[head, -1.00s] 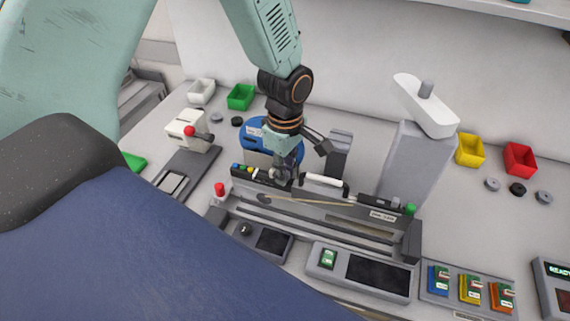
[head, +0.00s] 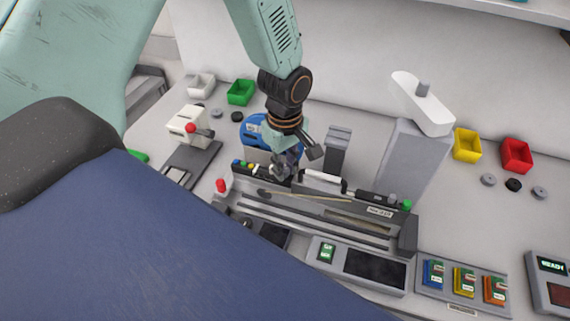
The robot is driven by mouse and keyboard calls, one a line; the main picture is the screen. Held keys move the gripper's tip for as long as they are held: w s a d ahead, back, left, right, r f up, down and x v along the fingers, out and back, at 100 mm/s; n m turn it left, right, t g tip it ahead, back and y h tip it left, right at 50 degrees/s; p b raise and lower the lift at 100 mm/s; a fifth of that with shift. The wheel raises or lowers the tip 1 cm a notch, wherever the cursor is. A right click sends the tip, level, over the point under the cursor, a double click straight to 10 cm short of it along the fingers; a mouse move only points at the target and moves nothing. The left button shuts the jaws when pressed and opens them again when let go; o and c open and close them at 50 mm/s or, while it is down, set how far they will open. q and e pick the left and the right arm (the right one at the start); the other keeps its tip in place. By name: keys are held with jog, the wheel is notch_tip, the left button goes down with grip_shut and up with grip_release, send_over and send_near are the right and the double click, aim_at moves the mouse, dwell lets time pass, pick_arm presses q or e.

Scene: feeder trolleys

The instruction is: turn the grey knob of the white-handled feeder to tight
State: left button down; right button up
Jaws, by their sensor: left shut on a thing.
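The white-handled feeder (head: 372,212) lies in a long grey holder in the middle of the bench. Its white handle (head: 322,177) is on top, just right of my left gripper. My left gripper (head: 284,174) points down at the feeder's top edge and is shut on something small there. The grey knob is hidden at the fingers, so I cannot make out its setting. Coloured buttons (head: 249,165) sit left of the gripper on the feeder's top. My right gripper is out of view.
A blue reel (head: 256,131) stands behind the gripper. A grey post (head: 337,150) and a tall grey block with a white arm (head: 422,104) stand to the right. Control panels (head: 375,269) line the front. Green (head: 241,92), yellow (head: 467,145) and red bins (head: 517,155) are at the back.

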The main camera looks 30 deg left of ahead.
pick_arm(q)
jog(key=c, duration=1.2)
grip_release()
notch_tip(320, 180, up, 12)
jog(key=shift+r, duration=0.1)
jog(key=shift+s, duration=0.1)
